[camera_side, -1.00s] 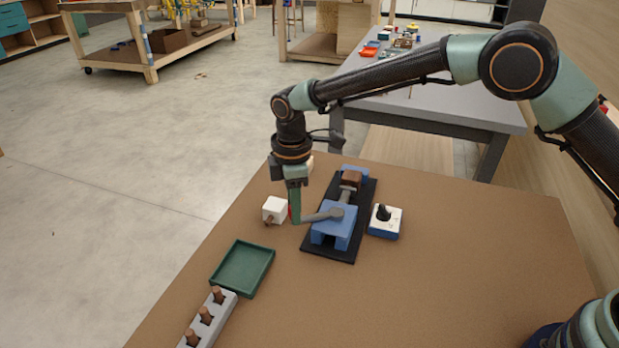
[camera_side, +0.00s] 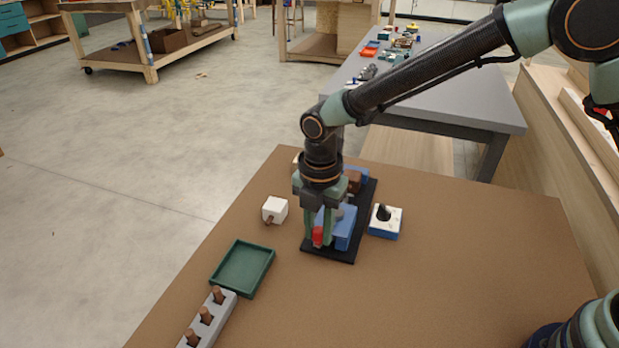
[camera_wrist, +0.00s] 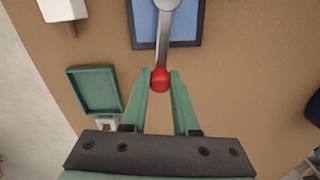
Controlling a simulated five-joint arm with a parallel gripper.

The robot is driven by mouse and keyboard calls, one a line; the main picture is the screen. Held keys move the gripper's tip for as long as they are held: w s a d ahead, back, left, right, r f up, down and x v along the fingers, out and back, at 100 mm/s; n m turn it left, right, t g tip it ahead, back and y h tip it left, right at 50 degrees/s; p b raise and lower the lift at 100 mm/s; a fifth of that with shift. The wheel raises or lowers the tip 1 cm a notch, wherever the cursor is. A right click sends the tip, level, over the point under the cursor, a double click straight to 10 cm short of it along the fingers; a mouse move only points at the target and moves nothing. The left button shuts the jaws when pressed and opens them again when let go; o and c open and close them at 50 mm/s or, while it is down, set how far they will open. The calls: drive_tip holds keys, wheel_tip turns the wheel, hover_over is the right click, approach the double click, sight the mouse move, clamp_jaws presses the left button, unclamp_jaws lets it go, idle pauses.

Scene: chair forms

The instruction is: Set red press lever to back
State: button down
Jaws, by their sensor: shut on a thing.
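The press is a blue body (camera_side: 345,230) on a black base plate (camera_side: 345,257), with a brown block (camera_side: 355,180) at its far end. Its grey lever (camera_wrist: 164,38) ends in a red knob (camera_wrist: 160,80), which also shows in the side view (camera_side: 318,236). My gripper (camera_wrist: 160,84) is shut on the red knob, with one green finger on each side of it. In the side view, my gripper (camera_side: 320,240) hangs down at the near left of the press. It hides much of the lever there.
A white block with a brown peg (camera_side: 274,210) stands left of the press, and a white and blue switch box (camera_side: 385,221) stands right. A green tray (camera_side: 242,268) and a grey rack with brown pegs (camera_side: 207,318) lie at the near left. The table's right side is clear.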

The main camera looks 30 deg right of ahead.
drive_tip(key=shift+s+d+r+n, duration=0.15)
drive_tip(key=shift+s+d+n, duration=0.25)
drive_tip(key=shift+n, duration=0.4)
drive_tip(key=c, duration=0.7)
unclamp_jaws()
drive_tip(key=shift+s, duration=0.1)
drive_tip(key=shift+o, duration=0.2)
wheel_tip(320, 180, up, 12)
drive_tip(key=shift+d, duration=0.1)
